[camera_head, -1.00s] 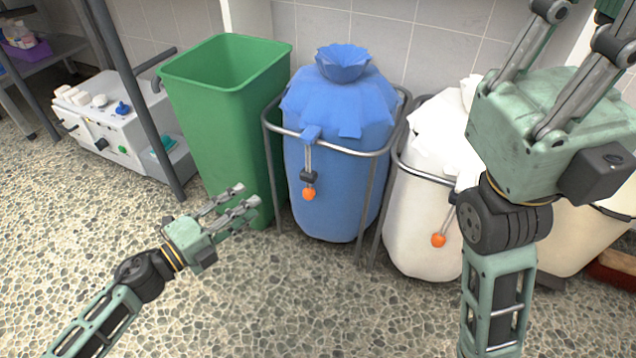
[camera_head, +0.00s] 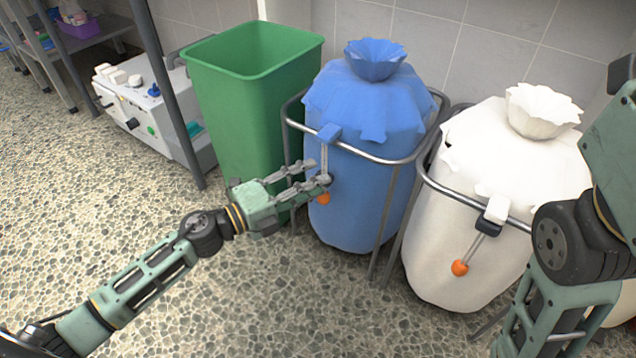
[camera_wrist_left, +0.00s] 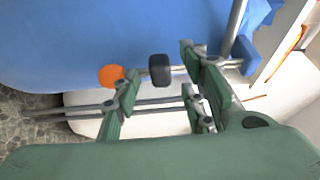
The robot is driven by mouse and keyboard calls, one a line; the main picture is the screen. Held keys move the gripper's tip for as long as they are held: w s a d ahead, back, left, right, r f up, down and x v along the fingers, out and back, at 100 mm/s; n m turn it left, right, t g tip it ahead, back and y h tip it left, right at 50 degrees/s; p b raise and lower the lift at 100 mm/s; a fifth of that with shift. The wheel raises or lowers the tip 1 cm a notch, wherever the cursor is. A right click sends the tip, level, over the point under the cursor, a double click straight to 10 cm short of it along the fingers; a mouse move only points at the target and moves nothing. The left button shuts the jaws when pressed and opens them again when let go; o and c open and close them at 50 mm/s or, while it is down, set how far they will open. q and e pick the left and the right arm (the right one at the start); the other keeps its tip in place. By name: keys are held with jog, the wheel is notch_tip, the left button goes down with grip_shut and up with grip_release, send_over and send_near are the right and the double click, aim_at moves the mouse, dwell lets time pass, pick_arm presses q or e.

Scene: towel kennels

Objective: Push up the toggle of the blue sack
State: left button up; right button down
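The blue sack (camera_head: 360,205) hangs upright in a metal frame, with a gathered collar on top. A blue tab and cord hang at its front, ending in an orange ball (camera_head: 323,199). The black toggle (camera_wrist_left: 160,69) sits on the cord between the orange ball and the blue tab in the left wrist view; in the head view the fingers mostly hide it. My left gripper (camera_head: 318,174) is open at the sack's front, its fingers around the toggle's height. In the wrist view the toggle appears between the spread fingers; contact cannot be told. My right gripper (camera_head: 617,150) is cut off at the right edge, fingers unseen.
A green bin (camera_head: 235,110) stands left of the blue sack. A white sack (camera_head: 480,220) with its own toggle and orange ball hangs in a frame to the right. A white machine (camera_head: 145,105) stands at the left. The pebbled floor in front is clear.

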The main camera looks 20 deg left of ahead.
pick_arm(q)
jog(key=shift+x, duration=1)
jog(key=shift+c, duration=0.4)
grip_shut()
